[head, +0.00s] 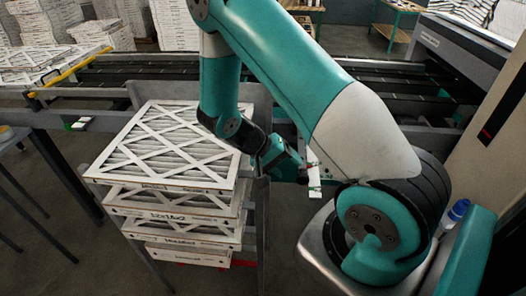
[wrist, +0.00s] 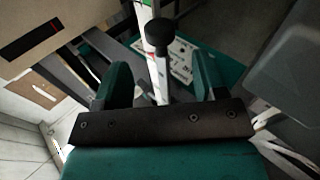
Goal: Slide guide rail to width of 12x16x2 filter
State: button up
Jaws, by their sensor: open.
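My gripper (head: 296,172) hangs low beside the conveyor frame, right of a stack of filters. In the wrist view, my gripper (wrist: 160,82) is open, its two green fingers apart. A black knob (wrist: 158,34) on a pale upright strip (wrist: 148,12) shows between and beyond the fingers; I cannot tell whether they touch it. The white strip (head: 314,182) with red and green marks also shows beside the gripper in the head view. Which part is the guide rail is unclear. The stacked white pleated filters (head: 165,150) carry size labels, one apparently 12x16x2 (head: 168,216).
The dark conveyor (head: 130,75) runs behind the stack, with a yellow-edged bar (head: 72,66) at its left. More filters (head: 30,58) lie far left. A grey machine (head: 465,50) stands at the right. A blue-capped bottle (head: 457,212) is near my base.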

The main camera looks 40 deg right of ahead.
jog(key=b+v, duration=0.1)
jog(key=v, duration=1)
jog(key=shift+b, duration=0.3)
jog(key=shift+s, duration=0.1)
